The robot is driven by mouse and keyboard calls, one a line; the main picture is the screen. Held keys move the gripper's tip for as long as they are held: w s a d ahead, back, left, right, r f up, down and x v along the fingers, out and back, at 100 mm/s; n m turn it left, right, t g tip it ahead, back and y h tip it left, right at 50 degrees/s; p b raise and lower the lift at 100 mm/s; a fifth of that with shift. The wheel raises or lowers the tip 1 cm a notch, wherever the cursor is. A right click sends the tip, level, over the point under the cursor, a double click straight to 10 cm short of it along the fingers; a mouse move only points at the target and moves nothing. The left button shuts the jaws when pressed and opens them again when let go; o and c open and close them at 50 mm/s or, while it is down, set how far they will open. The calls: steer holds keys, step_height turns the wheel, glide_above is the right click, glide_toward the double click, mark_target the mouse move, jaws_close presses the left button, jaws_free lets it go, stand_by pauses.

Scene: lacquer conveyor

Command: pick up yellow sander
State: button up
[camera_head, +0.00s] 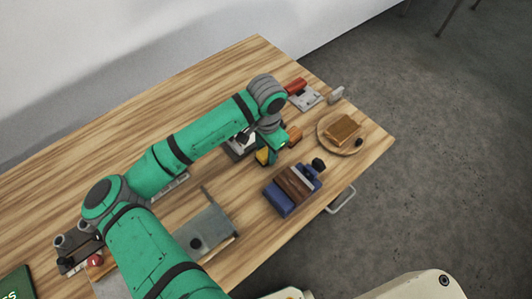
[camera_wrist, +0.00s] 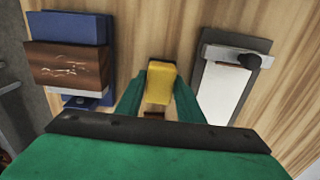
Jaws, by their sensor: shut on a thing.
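The yellow sander (camera_wrist: 160,82) sits between the two green fingers of my gripper (camera_wrist: 160,88) in the wrist view. The fingers are shut on it, one on each side. In the head view the yellow sander (camera_head: 263,156) shows as a small yellow patch below my gripper (camera_head: 270,150), partly hidden by it. A brown part shows just below the yellow block in the wrist view. Whether the sander touches the table or hangs above it, I cannot tell.
A blue vise-like tool with a brown block (camera_head: 293,188) stands right of my gripper. A round wooden plate (camera_head: 326,138) holds a brown block. A grey metal piece (camera_head: 210,232) lies nearer. A grey clamp-like plate (camera_wrist: 230,85) is close by in the wrist view. Wood table (camera_head: 130,130) is clear at the back left.

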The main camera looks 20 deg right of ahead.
steer(key=s+d+r, duration=0.5)
steer(key=s+r, duration=0.6)
steer(key=s, duration=0.2)
steer(key=shift+s+r, duration=0.15)
steer(key=shift+r, duration=0.25)
steer(key=o, duration=0.5)
steer(key=shift+c, duration=0.2)
steer(key=shift+a, duration=0.1)
steer(key=c, duration=0.3)
